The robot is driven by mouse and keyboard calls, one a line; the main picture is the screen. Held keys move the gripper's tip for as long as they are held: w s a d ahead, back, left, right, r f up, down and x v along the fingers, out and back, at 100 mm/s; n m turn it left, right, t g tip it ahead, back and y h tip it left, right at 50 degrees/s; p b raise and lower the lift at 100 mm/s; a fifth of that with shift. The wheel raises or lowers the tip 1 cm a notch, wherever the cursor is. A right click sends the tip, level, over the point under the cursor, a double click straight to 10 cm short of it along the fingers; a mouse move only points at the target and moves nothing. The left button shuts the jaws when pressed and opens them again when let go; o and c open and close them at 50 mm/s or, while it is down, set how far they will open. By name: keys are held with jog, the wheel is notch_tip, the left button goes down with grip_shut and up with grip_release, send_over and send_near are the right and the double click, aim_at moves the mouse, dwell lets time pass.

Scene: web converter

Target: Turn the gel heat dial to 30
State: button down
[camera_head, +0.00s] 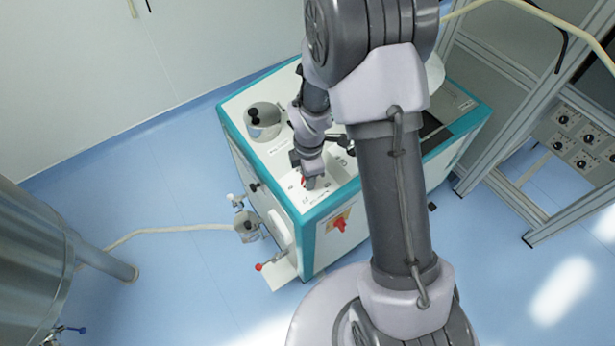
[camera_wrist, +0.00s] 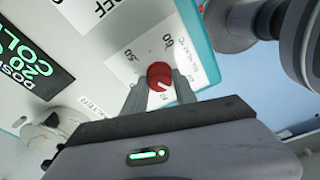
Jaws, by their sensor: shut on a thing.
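The gel heat dial is a round red knob with a white pointer line. In the wrist view the dial (camera_wrist: 159,73) sits on a white label with small numbers around it, on the machine's white panel. The pointer line points toward the bottom of that picture, slightly right; the nearby number is too small to read surely. My gripper (camera_wrist: 160,84) has its two grey fingers on either side of the dial, shut on it.
A dark display (camera_wrist: 32,62) with green text, partly reading 20 and COLD, lies left of the dial. A metal pot (camera_head: 264,122) stands on the machine top. A red switch (camera_head: 340,225) is on the machine's front. A grey rack (camera_head: 545,150) stands at right.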

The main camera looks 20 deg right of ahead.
jog(key=m+b, duration=0.3)
jog(key=m, duration=0.2)
jog(key=shift+f+t, duration=0.15)
jog(key=shift+t, duration=0.25)
jog(key=shift+m+t+b, duration=0.3)
jog(key=shift+m+b, duration=1.15)
jog(key=shift+m, duration=0.75)
jog(key=shift+h, duration=0.3)
jog(key=c, duration=1)
grip_release()
jog(key=shift+s, duration=0.1)
jog(key=shift+r, duration=0.25)
jog(key=s+r+p, duration=0.3)
jog(key=r+p, duration=0.3)
jog(key=r, duration=1.1)
jog(key=shift+a, duration=0.45)
